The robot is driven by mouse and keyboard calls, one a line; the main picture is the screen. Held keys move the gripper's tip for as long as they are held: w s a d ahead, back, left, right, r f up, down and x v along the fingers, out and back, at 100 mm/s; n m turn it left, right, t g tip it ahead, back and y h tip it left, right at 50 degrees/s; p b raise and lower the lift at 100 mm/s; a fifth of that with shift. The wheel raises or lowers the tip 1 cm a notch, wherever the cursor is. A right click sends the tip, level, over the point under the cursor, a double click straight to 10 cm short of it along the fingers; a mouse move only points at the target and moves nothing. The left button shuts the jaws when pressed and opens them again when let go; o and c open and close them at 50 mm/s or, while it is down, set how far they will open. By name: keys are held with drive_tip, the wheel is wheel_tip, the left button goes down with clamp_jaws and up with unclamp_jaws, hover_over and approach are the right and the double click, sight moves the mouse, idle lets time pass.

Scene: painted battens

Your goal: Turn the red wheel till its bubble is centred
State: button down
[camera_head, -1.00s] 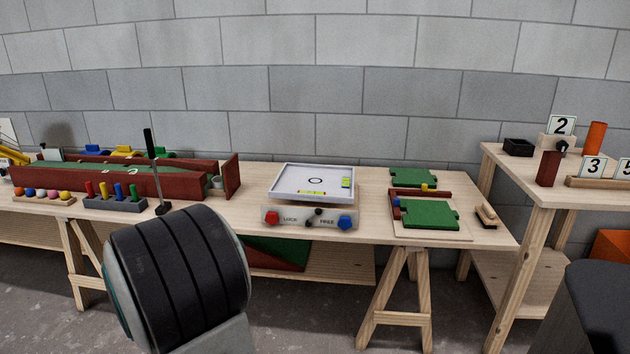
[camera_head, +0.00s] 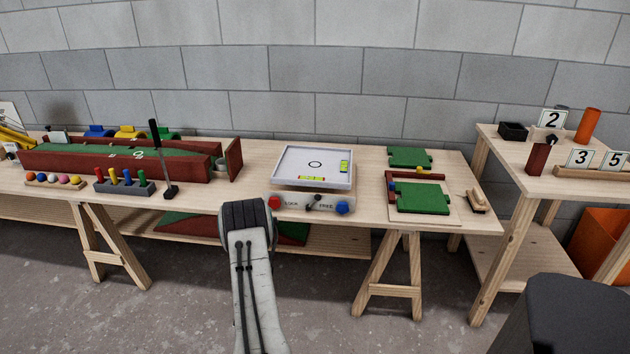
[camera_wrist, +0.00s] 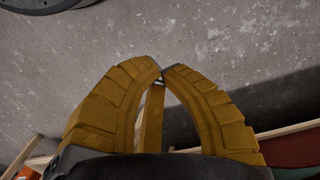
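The red wheel (camera_head: 275,202) is on the left of the front panel of a white tilting tray (camera_head: 300,160) on the workbench. A blue wheel (camera_head: 342,207) is on the right of that panel. A dark lever (camera_head: 314,202) sits between the words LOCK and FREE. One yellow-green vial (camera_head: 312,178) lies along the tray's front, another (camera_head: 344,167) along its right side. The bubbles are too small to place. My gripper (camera_wrist: 162,75) shows in the wrist view with its yellow fingertips together, apparently empty, above grey floor. It is not visible in the head view.
A red-walled green lane (camera_head: 110,160), a peg rack (camera_head: 125,185) and an upright black stick (camera_head: 161,160) stand left of the tray. Green panels (camera_head: 423,198) lie to its right. The bench's trestle leg (camera_head: 388,280) stands below. Floor (camera_head: 180,310) in front is open.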

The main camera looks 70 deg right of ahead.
drive_tip(key=w+d+f+m+t+h+p, duration=0.1)
drive_tip(key=w+d+m+t+h, duration=0.3)
drive_tip(key=d, duration=0.6)
drive_tip(key=w+d+f+m+h+p, duration=0.1)
drive_tip(key=d+f+m+h+p, duration=0.15)
drive_tip(key=d+m, duration=0.6)
drive_tip(key=w+d+r+m+t+h, duration=0.1)
drive_tip(key=d+r+m+h, duration=0.1)
drive_tip(key=d+r+m, duration=0.2)
drive_tip(key=w+d+r+m+t+h, duration=0.1)
drive_tip(key=w+d+r+m+h, duration=0.1)
drive_tip(key=r, duration=0.5)
drive_tip(key=w+d+r+m+t+h, duration=0.1)
drive_tip(key=d+r+m+t+h, duration=0.1)
drive_tip(key=d+r+m+h, duration=0.2)
drive_tip(key=shift+w+d+r+m+h, duration=0.2)
drive_tip(key=shift+d+r+m, duration=0.35)
drive_tip(key=shift+d+m, duration=0.35)
drive_tip(key=shift+w+d+r+m+h, duration=0.1)
drive_tip(key=shift+w+d+r+m, duration=0.1)
drive_tip(key=shift+d+r+m, duration=0.65)
drive_tip(key=shift+f, duration=0.3)
